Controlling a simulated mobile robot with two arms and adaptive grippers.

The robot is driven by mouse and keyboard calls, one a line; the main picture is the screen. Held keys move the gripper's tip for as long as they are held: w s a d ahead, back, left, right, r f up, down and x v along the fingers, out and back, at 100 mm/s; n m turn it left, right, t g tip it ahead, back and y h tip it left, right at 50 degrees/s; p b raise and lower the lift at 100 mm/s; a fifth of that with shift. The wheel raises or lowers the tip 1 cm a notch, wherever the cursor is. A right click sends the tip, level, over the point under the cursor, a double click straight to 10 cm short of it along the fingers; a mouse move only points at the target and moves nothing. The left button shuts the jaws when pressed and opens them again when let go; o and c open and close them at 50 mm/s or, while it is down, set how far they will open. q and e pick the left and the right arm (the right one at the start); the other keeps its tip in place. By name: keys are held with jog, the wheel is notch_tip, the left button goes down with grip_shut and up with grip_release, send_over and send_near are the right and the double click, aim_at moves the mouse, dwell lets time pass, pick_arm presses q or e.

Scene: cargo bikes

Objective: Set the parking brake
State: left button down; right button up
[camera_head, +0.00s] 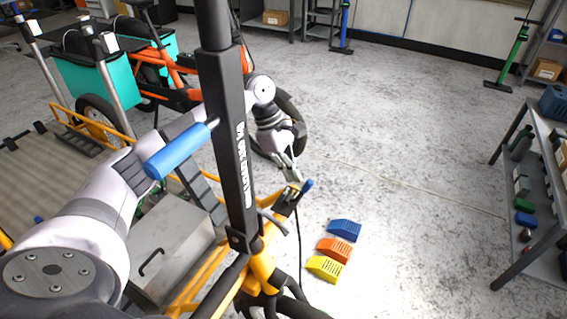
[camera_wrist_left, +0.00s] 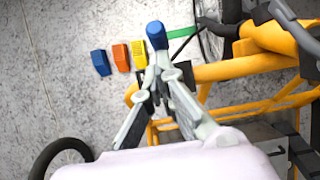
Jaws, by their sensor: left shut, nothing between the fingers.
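A short lever with a blue tip (camera_head: 307,184) stands at the front of the yellow cargo bike frame (camera_head: 262,268); I take it to be the parking brake lever. In the left wrist view the blue tip (camera_wrist_left: 156,36) shows just beyond my fingertips. My left gripper (camera_head: 295,178) reaches behind the black post and points down beside the lever, on its left in the head view. Its fingers (camera_wrist_left: 158,72) are closed together with nothing between them. I cannot tell whether they touch the lever; its lower part is partly hidden by the fingers. My right gripper is not in view.
Blue (camera_head: 344,230), orange (camera_head: 334,250) and yellow (camera_head: 325,268) wheel chocks lie on the floor. A shelf (camera_head: 520,240) stands right. An orange bike (camera_head: 175,75) is behind. Floor between is clear.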

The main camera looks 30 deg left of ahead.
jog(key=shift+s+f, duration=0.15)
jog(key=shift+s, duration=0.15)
pick_arm(q)
jog(key=shift+d+f, duration=0.1)
jog(key=shift+d, duration=0.1)
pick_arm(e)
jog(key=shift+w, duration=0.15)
